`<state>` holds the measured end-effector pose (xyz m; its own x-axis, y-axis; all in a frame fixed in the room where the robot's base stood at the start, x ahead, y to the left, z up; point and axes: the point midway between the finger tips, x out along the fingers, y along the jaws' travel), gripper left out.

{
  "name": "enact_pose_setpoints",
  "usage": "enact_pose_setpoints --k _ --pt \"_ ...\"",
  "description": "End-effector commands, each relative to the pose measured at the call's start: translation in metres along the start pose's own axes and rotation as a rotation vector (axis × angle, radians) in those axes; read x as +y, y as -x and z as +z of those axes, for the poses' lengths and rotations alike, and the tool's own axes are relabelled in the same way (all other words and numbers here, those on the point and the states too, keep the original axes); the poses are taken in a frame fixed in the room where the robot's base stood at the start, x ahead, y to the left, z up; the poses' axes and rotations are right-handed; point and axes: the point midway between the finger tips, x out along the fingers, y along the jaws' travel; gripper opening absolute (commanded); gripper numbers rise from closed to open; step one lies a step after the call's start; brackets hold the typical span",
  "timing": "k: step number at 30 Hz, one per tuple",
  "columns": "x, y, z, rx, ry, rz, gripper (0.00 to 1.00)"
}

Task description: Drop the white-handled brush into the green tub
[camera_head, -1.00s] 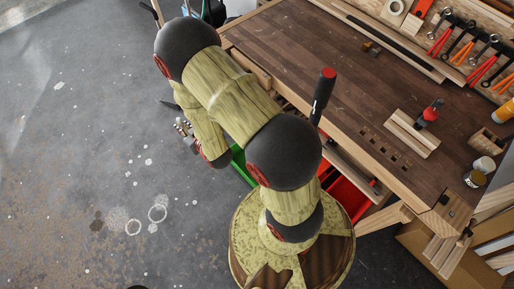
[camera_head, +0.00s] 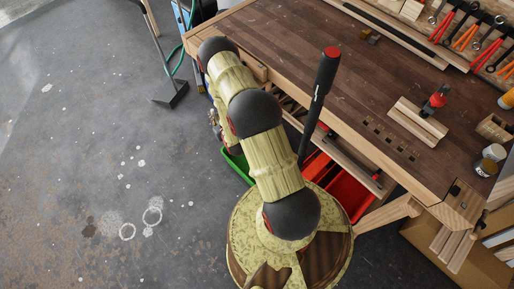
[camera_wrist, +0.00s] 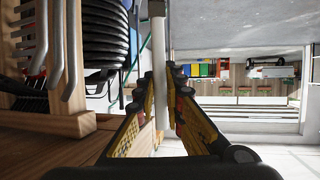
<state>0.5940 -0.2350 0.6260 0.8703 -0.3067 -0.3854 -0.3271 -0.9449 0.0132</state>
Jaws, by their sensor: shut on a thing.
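In the wrist view, my gripper (camera_wrist: 162,85) is shut on the white handle of the brush (camera_wrist: 158,50). The handle runs up and down between the fingertips, and the bristle end is not clearly seen. In the head view, my gripper (camera_head: 214,120) shows only partly at the left of my arm, and I cannot make out the brush there. The green tub (camera_head: 236,166) is low beside the bench, partly covered by my arm. My gripper appears up and left of it in the picture; their height difference is hard to tell.
The wooden workbench (camera_head: 330,75) is close on the right, with red bins (camera_head: 350,195) below its edge. A dark broom-like tool (camera_head: 172,95) stands on the floor at upper left. Black coiled hose (camera_wrist: 103,35) hangs close left of my gripper. Open floor lies left.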

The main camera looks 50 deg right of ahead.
Motion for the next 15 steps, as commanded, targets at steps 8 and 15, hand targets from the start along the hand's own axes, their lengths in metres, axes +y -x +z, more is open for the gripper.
enact_pose_setpoints --k 8,15 --pt "0.055 -0.025 0.081 -0.004 -0.033 0.074 0.0" --pt "0.098 -0.035 0.152 -0.004 -0.061 0.134 0.0"
